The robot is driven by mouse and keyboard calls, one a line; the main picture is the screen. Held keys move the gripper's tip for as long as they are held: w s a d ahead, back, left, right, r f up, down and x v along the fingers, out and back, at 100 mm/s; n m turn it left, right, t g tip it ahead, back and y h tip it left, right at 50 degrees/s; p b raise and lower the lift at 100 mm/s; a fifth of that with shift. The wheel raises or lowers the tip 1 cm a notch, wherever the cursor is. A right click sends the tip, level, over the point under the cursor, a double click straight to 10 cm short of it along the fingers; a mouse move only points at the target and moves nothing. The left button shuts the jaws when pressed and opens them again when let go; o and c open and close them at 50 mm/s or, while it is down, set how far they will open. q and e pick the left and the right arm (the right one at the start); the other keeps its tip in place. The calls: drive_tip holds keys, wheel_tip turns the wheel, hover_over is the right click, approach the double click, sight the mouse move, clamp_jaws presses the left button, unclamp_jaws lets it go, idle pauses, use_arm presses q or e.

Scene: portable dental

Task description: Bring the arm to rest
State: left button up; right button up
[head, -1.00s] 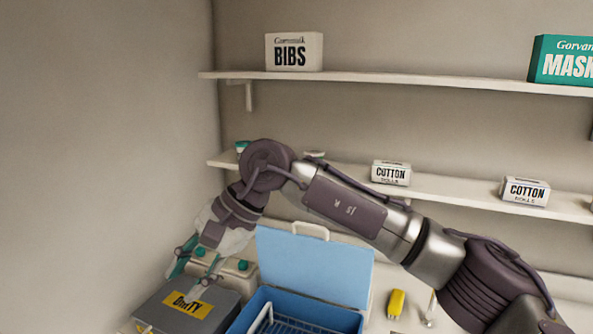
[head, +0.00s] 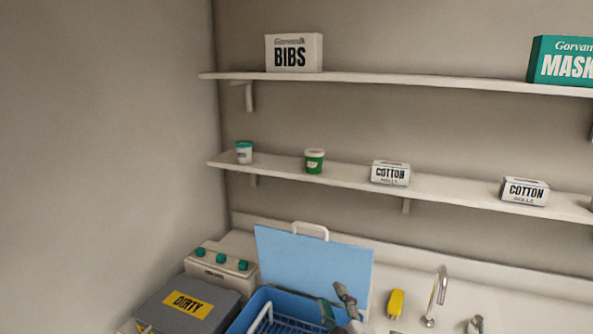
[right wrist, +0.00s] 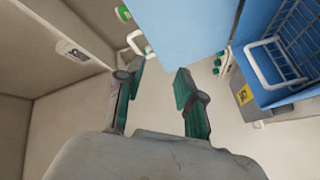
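My right gripper (head: 335,301) shows at the bottom edge of the head view, in front of the open blue case (head: 313,268). In the right wrist view its two green-padded fingers (right wrist: 155,78) stand apart with nothing between them. The rest of my right arm is out of the head view. In the right wrist view the blue case (right wrist: 185,30) and its wire basket lie beyond the fingers. My left gripper is in neither view.
A grey box labelled DIRTY (head: 188,303) and a white unit with green knobs (head: 222,264) stand at left. A yellow object (head: 396,303) and a faucet (head: 437,297) are at right. Shelves above hold tubs and cartons, including a cotton box (head: 390,173).

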drive_tip(key=s+d+f+m+g+h, duration=0.3)
drive_tip(key=s+d+f+m+g, duration=0.25)
drive_tip(key=f, duration=0.55)
drive_tip(key=s+d+f+m+g, duration=0.35)
drive_tip(key=s+f, duration=0.35)
drive_tip(key=s, duration=0.5)
drive_tip(key=s+d+f+m+g, duration=0.2)
drive_tip(key=s+d+f+g, duration=0.4)
drive_tip(key=s, duration=0.6)
wheel_tip(320, 180, down, 34)
drive_tip(key=a+b, duration=0.2)
drive_tip(key=b, duration=0.7)
drive_tip(key=s+d+f+g+b, duration=0.1)
drive_tip(key=s+f+b, duration=0.3)
drive_tip(key=s+f, duration=0.5)
drive_tip(key=s+d+f+b, duration=0.2)
drive_tip(key=s+f+b, duration=0.2)
drive_tip(key=s+f, duration=0.4)
wheel_tip(320, 180, down, 8)
drive_tip(key=shift+s+d+r+g+h, duration=0.1)
drive_tip(key=shift+s+d+g+h, duration=0.05)
drive_tip(key=shift+s+g+h, duration=0.25)
